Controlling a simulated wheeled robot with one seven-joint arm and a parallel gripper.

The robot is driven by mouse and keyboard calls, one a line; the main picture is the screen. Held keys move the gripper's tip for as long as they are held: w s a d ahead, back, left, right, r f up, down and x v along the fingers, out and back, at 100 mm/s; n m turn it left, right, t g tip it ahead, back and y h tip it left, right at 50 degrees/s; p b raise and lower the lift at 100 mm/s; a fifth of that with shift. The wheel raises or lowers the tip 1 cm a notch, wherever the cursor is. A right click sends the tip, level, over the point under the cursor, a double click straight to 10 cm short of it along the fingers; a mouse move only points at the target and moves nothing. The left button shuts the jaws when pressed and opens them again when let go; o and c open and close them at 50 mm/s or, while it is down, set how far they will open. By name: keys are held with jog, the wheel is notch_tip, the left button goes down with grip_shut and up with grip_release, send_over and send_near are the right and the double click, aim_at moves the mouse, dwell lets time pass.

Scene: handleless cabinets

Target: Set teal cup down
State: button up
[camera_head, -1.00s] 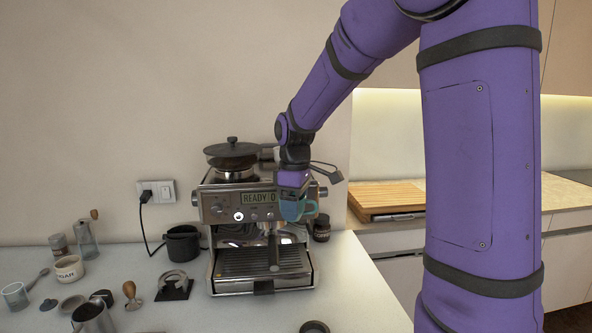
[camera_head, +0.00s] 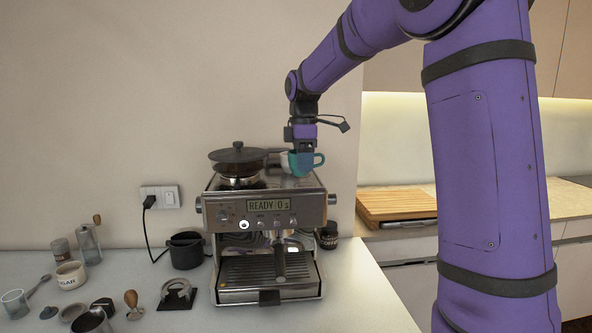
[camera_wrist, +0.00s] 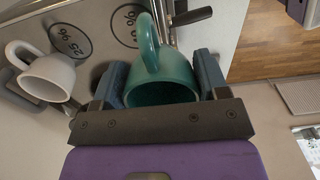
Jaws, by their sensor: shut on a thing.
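The teal cup (camera_head: 303,168) is in my gripper (camera_head: 303,148), at the right part of the coffee machine's top (camera_head: 262,183). In the wrist view the teal cup (camera_wrist: 162,84) sits between the two fingers, its handle pointing to the top of the picture. My gripper is shut on it. I cannot tell whether the cup's base touches the machine's top. A white cup (camera_wrist: 42,72) stands on the top beside it, apart from the teal cup; in the head view it is mostly hidden behind the gripper.
A dark-lidded hopper (camera_head: 237,158) stands on the machine's left. Two round percent marks (camera_wrist: 70,40) show on the surface near the cups. A black portafilter-like handle (camera_wrist: 193,16) lies close to the teal cup. Several small items stand on the counter at left.

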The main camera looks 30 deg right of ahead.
send_over(296, 182)
jog(key=shift+s+a+f, duration=0.1)
jog(key=shift+s+f, duration=0.15)
jog(key=shift+w+f, duration=0.15)
jog(key=shift+f, duration=1.6)
jog(key=shift+f, duration=0.15)
jog(key=o, duration=1)
jog(key=shift+c, duration=0.2)
